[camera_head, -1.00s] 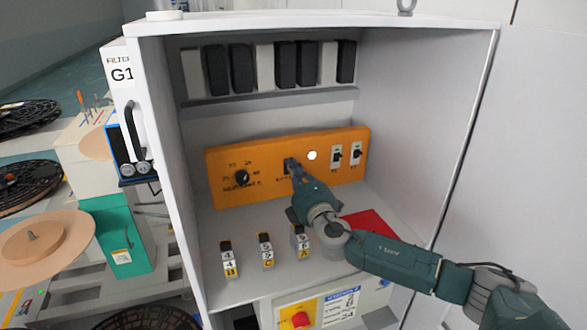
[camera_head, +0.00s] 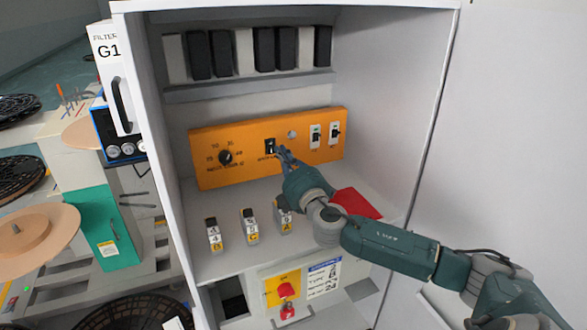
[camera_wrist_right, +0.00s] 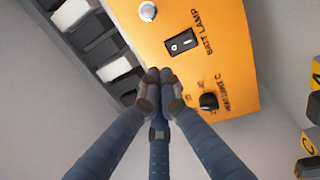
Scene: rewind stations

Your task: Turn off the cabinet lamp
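The black cabinet lamp rocker switch (camera_head: 270,146) sits in the middle of the orange panel (camera_head: 205,165). The wrist view shows this switch (camera_wrist_right: 181,42) beside a lamp label. The round indicator (camera_head: 292,134) next to it looks dull grey, and it also shows in the wrist view (camera_wrist_right: 148,11). My right gripper (camera_head: 285,152) is in front of the panel, just right of and below the switch. Its fingers (camera_wrist_right: 160,82) are together and hold nothing. In the wrist view a gap shows between fingertips and switch. My left gripper is not in view.
The panel also carries a dial (camera_head: 226,157) and two small toggle switches (camera_head: 315,136). Several labelled blocks (camera_head: 250,226) stand on the cabinet floor beside a red sheet (camera_head: 356,204). The cabinet's right wall (camera_head: 400,95) bounds my arm. A red knob (camera_head: 286,290) is below.

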